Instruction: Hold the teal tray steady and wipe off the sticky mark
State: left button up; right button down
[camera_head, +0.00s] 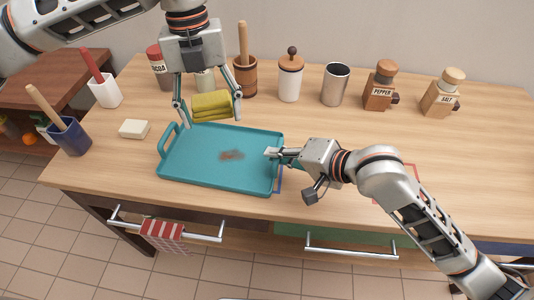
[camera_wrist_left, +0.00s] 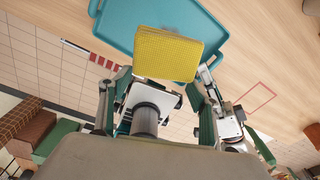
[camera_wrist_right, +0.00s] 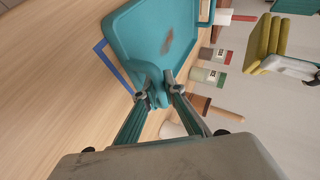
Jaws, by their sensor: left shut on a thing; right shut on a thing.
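The teal tray (camera_head: 190,165) lies on the wooden counter with a brownish sticky mark (camera_head: 231,155) near its middle. The mark also shows in the right wrist view (camera_wrist_right: 167,41). My left gripper (camera_head: 208,110) is shut on a yellow sponge (camera_head: 212,105) and holds it above the tray's far edge, apart from the mark. The sponge fills the middle of the left wrist view (camera_wrist_left: 168,54). My right gripper (camera_head: 272,153) is shut on the tray's right end, with its fingers on the rim in the right wrist view (camera_wrist_right: 160,90).
A white soap bar (camera_head: 134,129) and a blue cup (camera_head: 69,136) stand left of the tray. A wooden mortar (camera_head: 245,78), lidded jar (camera_head: 290,80), metal cup (camera_head: 335,85), pepper mill (camera_head: 380,90) and salt mill (camera_head: 441,96) line the back.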

dwell(0.5)
pick_arm(q)
notch_tip(320, 180, down, 9)
jog(key=d+t, duration=0.1)
jog(key=shift+s+y, duration=0.15)
jog(key=shift+y, duration=0.15)
dwell(0.4)
jog(key=shift+d, duration=0.1)
